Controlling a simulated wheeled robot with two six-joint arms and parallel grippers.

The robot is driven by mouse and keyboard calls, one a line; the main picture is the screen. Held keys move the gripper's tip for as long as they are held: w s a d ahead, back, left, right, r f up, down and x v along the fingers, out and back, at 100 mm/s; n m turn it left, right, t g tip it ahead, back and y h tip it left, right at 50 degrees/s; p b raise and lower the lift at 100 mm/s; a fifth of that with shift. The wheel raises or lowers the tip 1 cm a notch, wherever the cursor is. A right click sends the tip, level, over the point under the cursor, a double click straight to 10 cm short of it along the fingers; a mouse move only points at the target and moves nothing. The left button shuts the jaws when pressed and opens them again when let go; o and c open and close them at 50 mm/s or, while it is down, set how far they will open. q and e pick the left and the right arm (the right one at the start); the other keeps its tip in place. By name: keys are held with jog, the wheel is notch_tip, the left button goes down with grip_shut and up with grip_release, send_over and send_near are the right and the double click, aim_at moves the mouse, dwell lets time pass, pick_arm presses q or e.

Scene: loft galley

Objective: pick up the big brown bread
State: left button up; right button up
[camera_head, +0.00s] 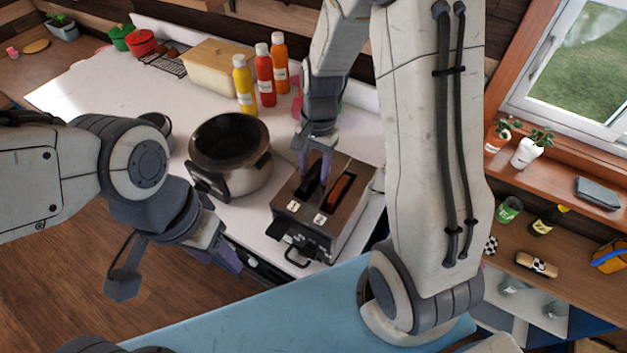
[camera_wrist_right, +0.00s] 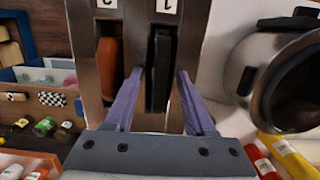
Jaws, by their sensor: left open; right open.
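A metal toaster (camera_head: 345,215) with two slots stands on the white counter; it also shows in the right wrist view (camera_wrist_right: 183,75). An orange-brown slice of bread (camera_head: 341,191) sits upright in slot 2; it also shows in the right wrist view (camera_wrist_right: 109,68). My left gripper (camera_head: 226,256) is open and empty, low in front of the counter.
A dark pot (camera_head: 230,150) stands just left of the toaster. Yellow, red and orange bottles (camera_head: 265,80) stand behind, beside a wooden box (camera_head: 222,68). A window ledge with plants (camera_head: 530,148) lies to the right. The counter's left part is mostly clear.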

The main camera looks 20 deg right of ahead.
jog(key=shift+f, duration=0.2)
jog(key=shift+c, duration=0.3)
grip_shut()
notch_tip(320, 180, up, 10)
jog(key=shift+r+b, duration=0.25)
jog(key=shift+b, duration=0.75)
